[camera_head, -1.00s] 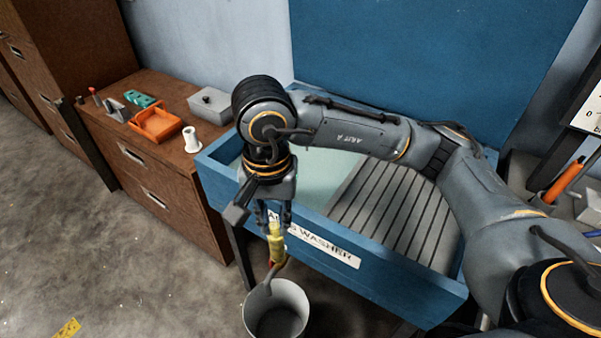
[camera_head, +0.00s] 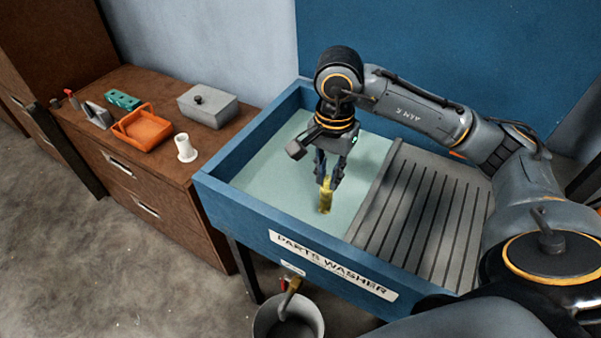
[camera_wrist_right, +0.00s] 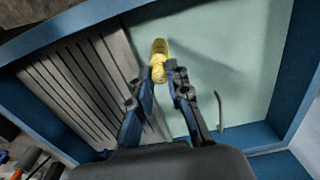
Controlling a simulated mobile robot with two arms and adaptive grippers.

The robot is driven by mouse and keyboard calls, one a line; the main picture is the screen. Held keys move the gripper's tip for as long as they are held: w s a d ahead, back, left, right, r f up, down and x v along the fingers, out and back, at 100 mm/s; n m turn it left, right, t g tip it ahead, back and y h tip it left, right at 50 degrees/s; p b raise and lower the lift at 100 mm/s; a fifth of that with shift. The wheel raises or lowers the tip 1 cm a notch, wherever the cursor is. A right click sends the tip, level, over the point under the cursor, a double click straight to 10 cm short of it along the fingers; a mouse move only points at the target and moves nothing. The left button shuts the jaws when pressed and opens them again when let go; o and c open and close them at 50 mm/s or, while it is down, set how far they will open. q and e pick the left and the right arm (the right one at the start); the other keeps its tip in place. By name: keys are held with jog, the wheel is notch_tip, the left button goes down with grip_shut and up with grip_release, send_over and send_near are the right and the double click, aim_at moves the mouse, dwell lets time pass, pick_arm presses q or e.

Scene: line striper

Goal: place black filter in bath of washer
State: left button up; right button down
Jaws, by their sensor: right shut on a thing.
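The parts washer is a blue sink (camera_head: 225,205) with a pale green bath (camera_head: 275,165) on its left side. My right gripper (camera_head: 328,180) hangs over the bath, pointing down, and is shut on a yellow, brass-like cylindrical part (camera_head: 325,200). The part is upright, its lower end at or just above the bath surface; I cannot tell if it touches. In the right wrist view the yellow part (camera_wrist_right: 159,55) sits between the fingertips (camera_wrist_right: 162,73). I see no clearly black filter. My left gripper is not in view.
A ribbed grey drainboard (camera_head: 425,210) fills the washer's right side. A grey bucket (camera_head: 290,325) stands below the drain tap (camera_head: 290,290). The brown cabinet (camera_head: 85,140) at left holds an orange tray (camera_head: 143,130), a grey lidded box (camera_head: 208,105) and a white spool (camera_head: 185,148).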

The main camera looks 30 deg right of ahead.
jog(key=w+f+p, duration=0.5)
jog(key=w+f, duration=0.7)
jog(key=shift+w+f, duration=0.15)
jog(key=shift+f, duration=0.2)
jog(key=c, duration=1.3)
grip_release()
jog(key=shift+a, duration=0.1)
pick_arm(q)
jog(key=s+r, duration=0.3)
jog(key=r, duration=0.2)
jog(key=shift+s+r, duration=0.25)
pick_arm(e)
jog(key=shift+r, duration=0.1)
